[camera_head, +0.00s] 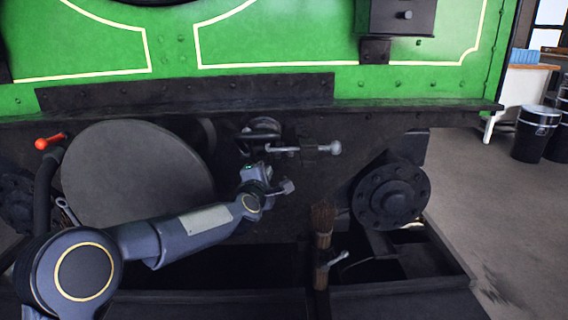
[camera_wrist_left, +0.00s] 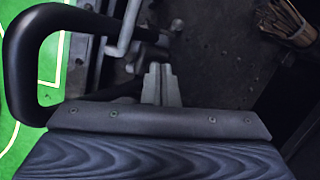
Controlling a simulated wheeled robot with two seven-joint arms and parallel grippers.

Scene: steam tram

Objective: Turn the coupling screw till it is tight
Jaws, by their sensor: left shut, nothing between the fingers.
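The coupling screw (camera_head: 285,148) sits under the tram's front beam, with a light grey bar that ends in a round knob at its right. In the left wrist view a grey bar with a rounded end (camera_wrist_left: 128,30) shows at the top, beside a dark shaft. My left gripper (camera_head: 287,187) is just below the coupling screw, apart from its knob. Its fingers (camera_wrist_left: 160,70) are shut with nothing between them, close to the dark shaft in the wrist view. I cannot tell whether they touch it. My right gripper is out of view.
A large round buffer (camera_head: 137,175) stands left of the screw, a dark round one (camera_head: 390,195) to the right. A red-handled cock (camera_head: 50,141) is at far left. A thick black loop (camera_wrist_left: 25,60) shows in the wrist view.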

